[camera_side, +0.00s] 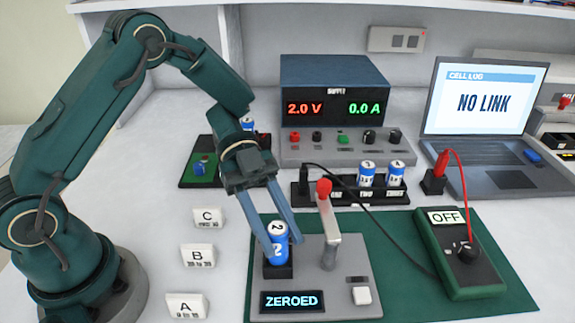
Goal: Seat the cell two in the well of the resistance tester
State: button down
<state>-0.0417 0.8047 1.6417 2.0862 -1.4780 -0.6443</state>
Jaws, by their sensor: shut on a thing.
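The cell two (279,244) is a blue cylinder with a white top marked 2. It stands upright at the black well (278,271) of the resistance tester (330,292). Its lower end is hidden by the well wall, so I cannot tell if it rests on the bottom. My gripper (277,238) reaches down from above with its blue fingers on either side of the cell and is shut on it. The tester's display reads ZEROED. Its lever with a red knob (324,187) stands upright just right of the cell.
A black rack (312,194) behind holds two more blue cells (367,173) on its right side. A green meter (455,262) reading OFF stands right, with a black cable crossing the mat. Tags A, B and C (208,217) stand left. The supply (335,100) and laptop (483,115) are behind.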

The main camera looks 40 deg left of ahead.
jog(key=shift+f, duration=1.3)
jog(key=shift+f, duration=0.15)
jog(key=c, duration=0.5)
grip_release()
